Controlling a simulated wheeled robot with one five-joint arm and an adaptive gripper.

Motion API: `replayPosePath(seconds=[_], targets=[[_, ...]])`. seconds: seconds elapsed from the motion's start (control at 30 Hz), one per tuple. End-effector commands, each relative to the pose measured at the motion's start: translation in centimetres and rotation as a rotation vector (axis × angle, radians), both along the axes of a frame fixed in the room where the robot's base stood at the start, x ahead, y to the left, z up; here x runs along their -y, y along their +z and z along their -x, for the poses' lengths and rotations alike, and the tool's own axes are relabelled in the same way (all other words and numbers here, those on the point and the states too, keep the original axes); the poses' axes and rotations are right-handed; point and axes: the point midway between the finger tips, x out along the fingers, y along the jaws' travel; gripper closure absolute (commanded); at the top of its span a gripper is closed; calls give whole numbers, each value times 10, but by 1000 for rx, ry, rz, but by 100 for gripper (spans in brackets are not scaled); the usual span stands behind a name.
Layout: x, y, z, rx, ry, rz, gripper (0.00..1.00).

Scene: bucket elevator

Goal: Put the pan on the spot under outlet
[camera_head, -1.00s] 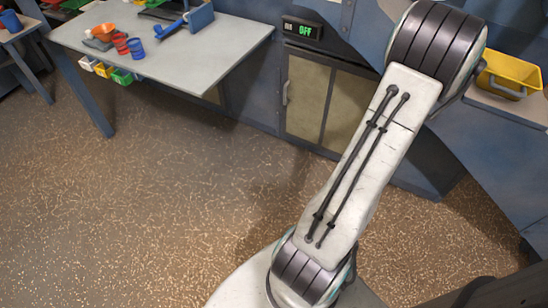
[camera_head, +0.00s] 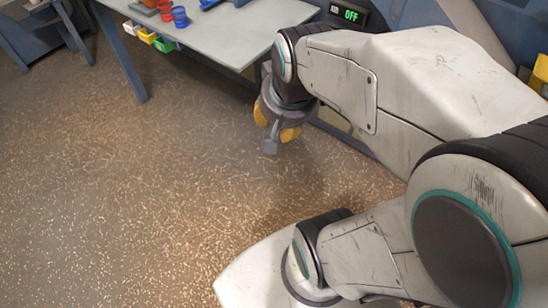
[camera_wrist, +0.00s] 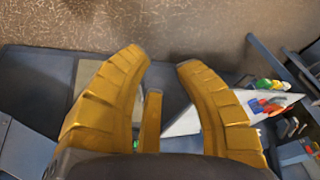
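A yellow pan (camera_head: 540,75) shows only in part at the right edge of the head view, partly hidden by my arm. The spot under the outlet cannot be made out in either view. My gripper (camera_head: 277,122) hangs beside the front edge of the grey table, above the floor and left of the pan. In the wrist view my gripper (camera_wrist: 162,62) has its yellow fingers spread apart with nothing between the tips. It is open and empty, well away from the pan.
The grey table (camera_head: 225,40) holds red and blue cups (camera_head: 172,14), with small colored bins (camera_head: 155,40) under its edge. A panel reading OFF (camera_head: 350,14) is on the blue machine behind my arm. The speckled floor (camera_head: 130,190) at left is clear.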

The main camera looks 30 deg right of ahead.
Motion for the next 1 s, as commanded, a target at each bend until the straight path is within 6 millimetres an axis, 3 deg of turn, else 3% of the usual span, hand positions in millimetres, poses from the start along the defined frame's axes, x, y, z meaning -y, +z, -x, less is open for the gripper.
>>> replayPosePath(seconds=[0.1,0.33,0.77,1.0], targets=[[-28,-7,30,-69,258,48,70],[-48,-14,62,-137,525,96,70],[-50,-15,67,-149,568,104,70],[-50,3,67,-141,565,105,70]])
